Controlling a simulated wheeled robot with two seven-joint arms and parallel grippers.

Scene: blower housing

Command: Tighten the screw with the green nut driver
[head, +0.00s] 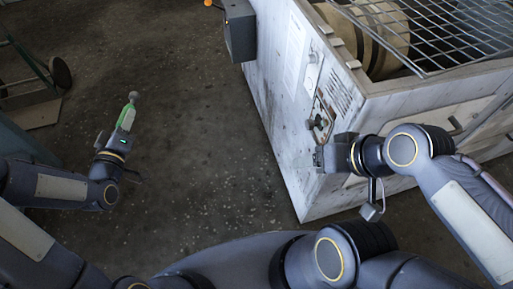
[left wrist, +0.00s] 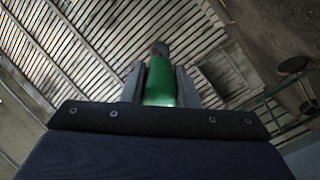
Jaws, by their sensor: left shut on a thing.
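The green nut driver (head: 127,118) is in my left gripper (head: 124,132), held over the floor at the left, its grey tip pointing up and away. In the left wrist view the green handle (left wrist: 160,84) sits between the two fingers (left wrist: 159,86), with its dark shaft beyond. The white blower housing (head: 280,95) stands at the right, well apart from the nut driver. My right gripper (head: 321,158) is at the housing's near corner, just below a small panel with dark knobs (head: 318,120). Its fingers are too small to read. I cannot make out the screw.
A wire grille (head: 430,35) lies on the housing's open top, over a tan drum (head: 375,45). A grey box (head: 238,32) sticks out from the housing's left side. A wheeled cart (head: 40,85) stands at the far left. The floor between is clear.

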